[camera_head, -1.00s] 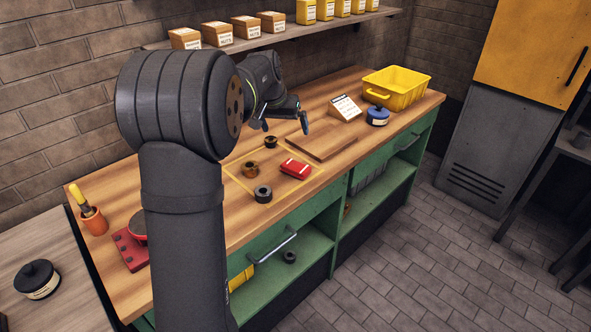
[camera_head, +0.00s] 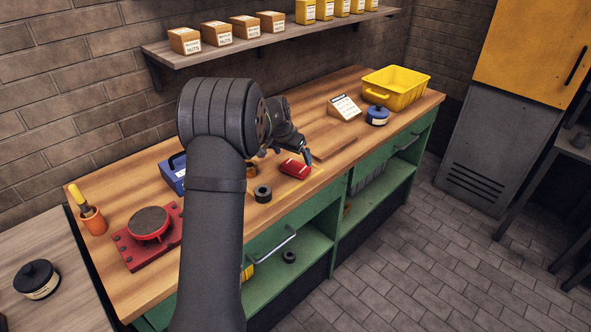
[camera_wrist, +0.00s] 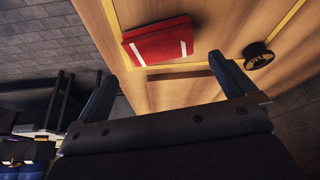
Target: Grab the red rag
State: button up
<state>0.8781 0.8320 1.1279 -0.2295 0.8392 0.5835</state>
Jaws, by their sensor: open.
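The red rag (camera_head: 294,169) is a small folded bundle lying on the wooden bench top, inside a yellow outline near the front edge. In the wrist view the rag (camera_wrist: 158,42) shows two pale stripes and lies ahead of the fingers, a little left of the middle. My gripper (camera_head: 288,158) is just behind and above the rag, with one fingertip close to its right side. In the wrist view my gripper (camera_wrist: 165,85) has its two fingers spread wide with nothing between them. The rag appears apart from both fingers.
A black ring (camera_head: 263,194) stands left of the rag, with a brass-coloured part (camera_head: 251,171) partly hidden behind my arm. A red fixture with a round plate (camera_head: 148,223), a blue box (camera_head: 173,174) and a yellow bin (camera_head: 397,88) stand on the bench. A shelf (camera_head: 160,50) runs above.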

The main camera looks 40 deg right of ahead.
aim_at(295, 166)
jog(key=shift+x, duration=2.95)
jog(key=shift+a, duration=0.15)
jog(key=c, duration=0.8)
